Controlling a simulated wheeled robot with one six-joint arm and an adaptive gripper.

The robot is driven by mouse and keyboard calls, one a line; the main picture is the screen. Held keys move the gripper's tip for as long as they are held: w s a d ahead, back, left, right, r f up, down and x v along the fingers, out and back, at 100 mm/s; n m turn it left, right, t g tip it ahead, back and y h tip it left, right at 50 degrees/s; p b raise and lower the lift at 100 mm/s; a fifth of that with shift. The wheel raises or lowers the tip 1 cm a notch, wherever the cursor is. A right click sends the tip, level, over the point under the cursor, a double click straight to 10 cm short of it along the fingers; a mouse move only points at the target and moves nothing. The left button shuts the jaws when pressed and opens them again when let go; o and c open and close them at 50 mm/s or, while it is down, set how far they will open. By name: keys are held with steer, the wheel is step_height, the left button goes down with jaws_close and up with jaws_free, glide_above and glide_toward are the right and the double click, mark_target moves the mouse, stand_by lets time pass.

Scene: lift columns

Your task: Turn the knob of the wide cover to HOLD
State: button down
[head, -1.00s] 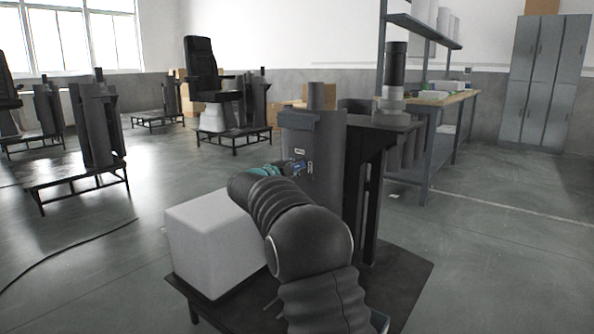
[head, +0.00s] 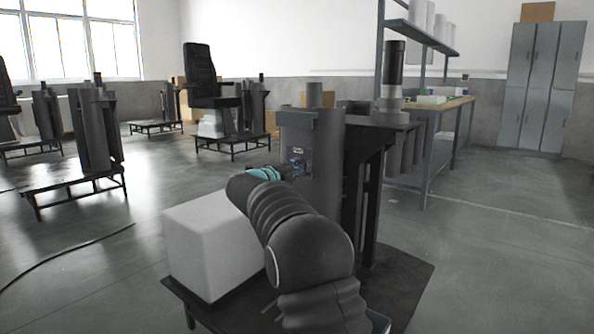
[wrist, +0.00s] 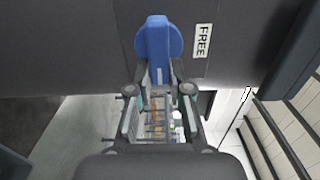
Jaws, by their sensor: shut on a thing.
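The wide cover is the grey rounded housing (head: 326,165) on the lift column, in the middle of the head view. In the wrist view its dark surface (wrist: 90,45) fills the top. The knob (wrist: 158,40) is blue, with a round head and a narrow grip that points down in the picture. My gripper (wrist: 160,86) is shut on this narrow grip. In the head view my gripper (head: 300,166) is at the cover's front, where blue shows. A white FREE label (wrist: 202,40) is right of the knob. No HOLD label is readable.
A pale box (head: 208,245) stands beside my arm on the column's dark base plate (head: 400,285). A workbench (head: 440,105) is behind at the right. Other columns (head: 95,130) and a seat (head: 203,80) stand at the back left. Open floor lies at the right.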

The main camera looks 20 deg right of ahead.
steer(key=c, duration=1.1)
jaws_free()
steer(key=v, duration=1.2)
